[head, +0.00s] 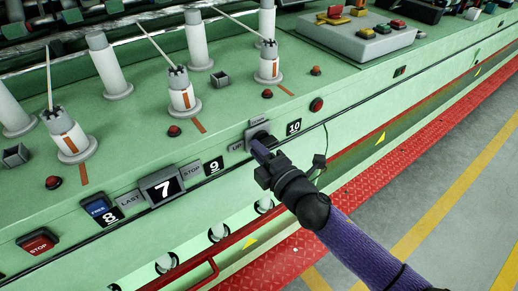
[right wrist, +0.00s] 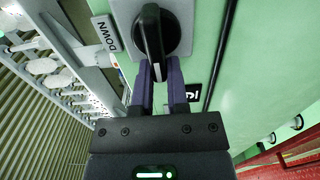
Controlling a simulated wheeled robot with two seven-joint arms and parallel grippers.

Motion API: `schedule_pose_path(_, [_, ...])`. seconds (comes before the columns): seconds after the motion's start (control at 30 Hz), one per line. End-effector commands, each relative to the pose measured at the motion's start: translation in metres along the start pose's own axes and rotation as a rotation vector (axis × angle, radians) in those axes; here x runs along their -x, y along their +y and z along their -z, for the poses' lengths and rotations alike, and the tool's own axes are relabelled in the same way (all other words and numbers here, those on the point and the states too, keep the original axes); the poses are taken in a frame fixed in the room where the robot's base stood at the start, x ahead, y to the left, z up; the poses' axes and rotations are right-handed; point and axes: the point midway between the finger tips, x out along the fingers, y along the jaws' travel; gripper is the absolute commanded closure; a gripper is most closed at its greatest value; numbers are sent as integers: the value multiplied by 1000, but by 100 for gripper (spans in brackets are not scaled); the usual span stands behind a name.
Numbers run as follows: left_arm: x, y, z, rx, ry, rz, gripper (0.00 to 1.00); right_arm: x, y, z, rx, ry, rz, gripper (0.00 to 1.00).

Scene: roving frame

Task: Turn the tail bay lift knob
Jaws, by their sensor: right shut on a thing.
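The lift knob is a black rotary knob (head: 262,138) on a grey plate on the green machine's sloping front, between the number 9 and 10 labels. In the right wrist view the knob (right wrist: 153,35) has a raised grip bar, roughly upright in the picture, and the word DOWN (right wrist: 108,35) stands left of it. My right gripper (head: 258,149) is at the knob, its purple fingers (right wrist: 157,73) shut on the lower end of the grip bar. The fingers hide part of the knob in the head view. My left gripper is not in view.
White posts (head: 183,95) with thin rods stand on the green top. A red tread plate (head: 350,195) and grey floor with yellow lines (head: 440,215) lie to the right.

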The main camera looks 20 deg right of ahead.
Motion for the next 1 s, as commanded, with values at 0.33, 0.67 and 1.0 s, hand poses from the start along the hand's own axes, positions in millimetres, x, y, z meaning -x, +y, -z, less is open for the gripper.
schedule_pose_path(0.33, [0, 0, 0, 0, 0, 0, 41, 0, -2, 0, 24, -2, 3, 100])
schedule_pose_path(0.67, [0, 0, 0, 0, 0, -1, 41, 0, -2, 0, 23, -1, 2, 59])
schedule_pose_path(1.0, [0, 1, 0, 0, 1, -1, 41, 1, -1, 0, 22, -1, 1, 46])
